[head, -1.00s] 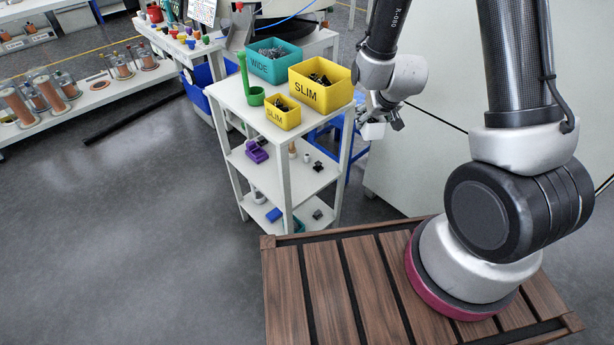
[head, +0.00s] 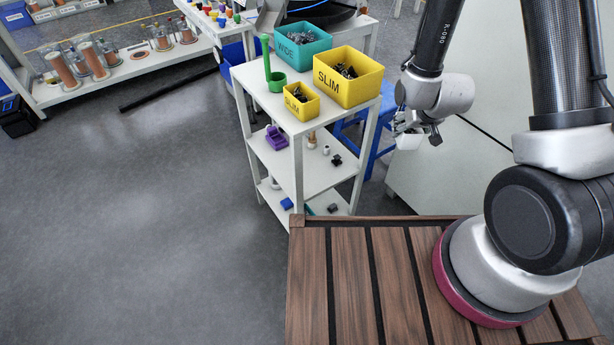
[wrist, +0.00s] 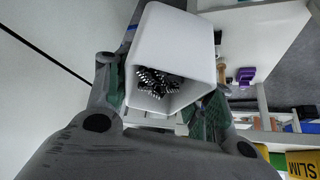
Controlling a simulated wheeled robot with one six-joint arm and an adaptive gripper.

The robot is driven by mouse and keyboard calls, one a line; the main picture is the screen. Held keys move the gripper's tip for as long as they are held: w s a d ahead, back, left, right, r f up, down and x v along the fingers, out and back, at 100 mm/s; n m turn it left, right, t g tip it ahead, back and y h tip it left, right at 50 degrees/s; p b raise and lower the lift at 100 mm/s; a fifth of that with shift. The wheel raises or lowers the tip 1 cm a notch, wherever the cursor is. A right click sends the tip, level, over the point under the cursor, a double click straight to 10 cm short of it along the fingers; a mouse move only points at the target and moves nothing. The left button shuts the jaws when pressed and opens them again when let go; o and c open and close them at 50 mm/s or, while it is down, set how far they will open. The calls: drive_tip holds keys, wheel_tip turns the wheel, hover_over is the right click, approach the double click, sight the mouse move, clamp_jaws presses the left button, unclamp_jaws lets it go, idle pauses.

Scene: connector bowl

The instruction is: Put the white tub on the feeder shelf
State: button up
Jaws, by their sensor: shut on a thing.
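The white tub (wrist: 178,42) is a square-mouthed container with black connector pieces (wrist: 157,82) inside. My gripper (head: 409,131) is shut on it, with one finger on each side in the wrist view (wrist: 160,105). In the head view the tub (head: 408,142) shows as a small white shape below the gripper, right of the white shelf cart and in the air. The feeder shelf cannot be told for sure; a dark round feeder-like machine (head: 322,10) stands at the back, partly cut off by the top edge.
The white cart (head: 297,128) holds a teal WIDE bin (head: 303,54), a large yellow SLIM bin (head: 345,88), a small yellow SLIM bin (head: 301,108) and a green holder (head: 276,80). A blue stool (head: 378,150) stands behind it. Floor at left is open.

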drive_tip(key=s+a+f+n+g+y, duration=0.1)
drive_tip(key=s+a+f+n, duration=0.15)
drive_tip(key=f, duration=0.55)
drive_tip(key=s+a+f+n+y, duration=0.2)
drive_tip(key=a+f+n, duration=0.1)
drive_tip(key=f, duration=0.4)
drive_tip(key=s+a+f+n+g+y, duration=0.1)
drive_tip(key=s+a+f+n, duration=0.15)
drive_tip(key=f, duration=0.55)
drive_tip(key=w+a+n, duration=0.1)
drive_tip(key=w+a, duration=0.2)
drive_tip(key=a, duration=0.3)
drive_tip(key=w+a+n+y, duration=0.1)
drive_tip(key=w+a, duration=0.3)
drive_tip(key=a, duration=0.2)
drive_tip(key=w+a+n+g, duration=0.1)
drive_tip(key=w+a, duration=0.2)
drive_tip(key=a, duration=0.3)
drive_tip(key=shift+w+a+r, duration=0.1)
drive_tip(key=shift+w+r, duration=0.15)
drive_tip(key=w+a, duration=0.2)
drive_tip(key=a, duration=0.1)
drive_tip(key=shift+a, duration=0.15)
drive_tip(key=shift+f, duration=0.75)
drive_tip(key=shift+f, duration=0.15)
